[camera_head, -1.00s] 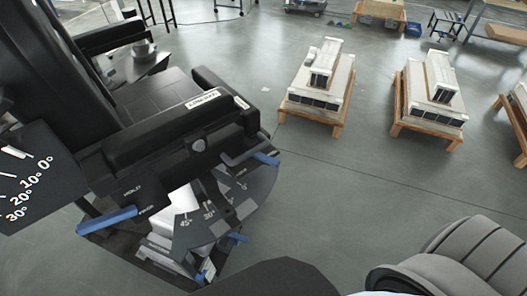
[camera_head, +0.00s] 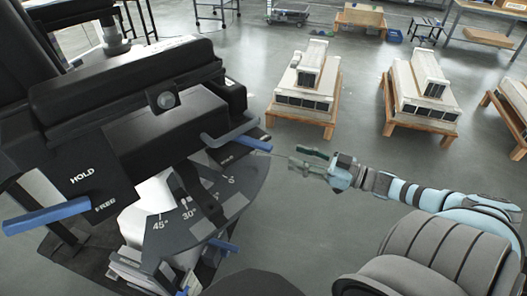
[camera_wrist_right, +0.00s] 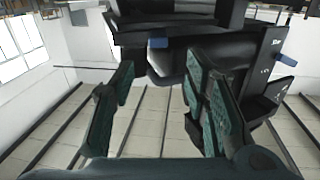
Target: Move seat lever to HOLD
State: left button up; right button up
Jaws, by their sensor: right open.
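A dark seat (camera_head: 125,85) on a machine fills the left of the head view. A lever with a blue handle (camera_head: 48,215) sticks out at its left panel, on the side of the FREE label (camera_head: 105,207), below the HOLD label (camera_head: 82,175). Another blue-tipped lever (camera_head: 252,143) sticks out at the right end, by small unclear labels. I cannot tell from the labels which is the seat lever. My right gripper (camera_head: 303,160) is open and empty, just right of the right-hand lever tip, apart from it. My left gripper is out of view.
An angle scale plate (camera_head: 200,215) lies below the right-hand lever, with another blue handle (camera_head: 222,245) under it. Pallets with stacked parts (camera_head: 305,85) stand farther back. The floor right of the machine is clear.

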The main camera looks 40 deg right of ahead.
aim_at(272, 148)
jog(key=b+x, duration=0.1)
jog(key=x, duration=0.1)
jog(key=b+x, duration=0.4)
jog(key=x, duration=0.1)
jog(key=shift+f, duration=0.4)
jog(key=x, duration=0.3)
jog(key=shift+r, duration=0.25)
jog(key=shift+w+a+r+b, duration=0.15)
jog(key=shift+w+a+b, duration=0.05)
jog(key=shift+w+b, duration=0.2)
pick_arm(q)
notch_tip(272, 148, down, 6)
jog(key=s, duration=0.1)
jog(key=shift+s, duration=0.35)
pick_arm(e)
jog(key=shift+w, duration=0.1)
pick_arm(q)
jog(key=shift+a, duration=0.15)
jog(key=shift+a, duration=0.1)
pick_arm(e)
grip_shut()
